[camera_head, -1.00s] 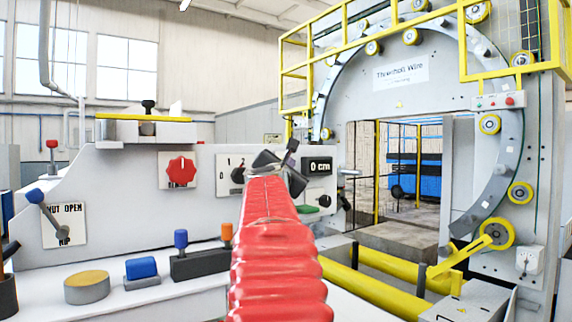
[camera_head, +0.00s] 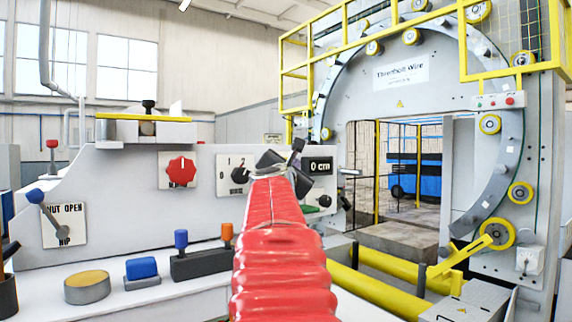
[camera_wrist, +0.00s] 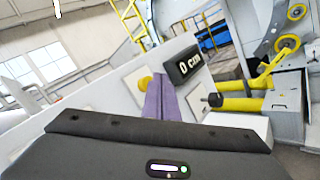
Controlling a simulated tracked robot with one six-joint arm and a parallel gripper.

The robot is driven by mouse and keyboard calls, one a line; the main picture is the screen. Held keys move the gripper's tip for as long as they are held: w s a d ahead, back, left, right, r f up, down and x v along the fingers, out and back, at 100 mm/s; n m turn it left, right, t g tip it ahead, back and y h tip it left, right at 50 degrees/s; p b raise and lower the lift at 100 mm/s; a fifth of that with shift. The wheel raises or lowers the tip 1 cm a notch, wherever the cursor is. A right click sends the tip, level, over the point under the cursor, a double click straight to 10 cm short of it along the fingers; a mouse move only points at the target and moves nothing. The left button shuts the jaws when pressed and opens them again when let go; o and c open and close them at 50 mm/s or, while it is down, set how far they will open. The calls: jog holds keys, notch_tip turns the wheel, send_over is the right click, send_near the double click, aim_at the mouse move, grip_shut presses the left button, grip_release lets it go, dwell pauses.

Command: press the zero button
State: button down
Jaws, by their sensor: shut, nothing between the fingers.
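A black display (camera_head: 320,166) reading "0 cm" is on the grey machine panel; it also shows in the wrist view (camera_wrist: 188,65). In the wrist view, a round yellow button (camera_wrist: 144,83) sits left of the display, close beside my fingers; I cannot read a label on it. My gripper (camera_wrist: 157,80) is shut and empty, with its purple fingers pointing toward the panel just left of and below the display. Whether they touch the panel or button I cannot tell. In the head view, my gripper (camera_head: 297,150) and red-sleeved arm cover the panel area left of the display.
A dial (camera_head: 239,175) and a red knob (camera_head: 181,170) are left of my gripper. A black knob (camera_head: 325,200) juts out below the display. Yellow rollers (camera_head: 372,290) lie right.

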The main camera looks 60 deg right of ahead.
jog(key=shift+s, duration=0.1)
jog(key=s, duration=0.1)
jog(key=s+a, duration=0.1)
jog(key=s, duration=0.1)
jog(key=s+a, duration=0.1)
jog(key=shift+s+a, duration=0.1)
jog(key=shift+s, duration=0.05)
dwell(0.5)
dwell(0.7)
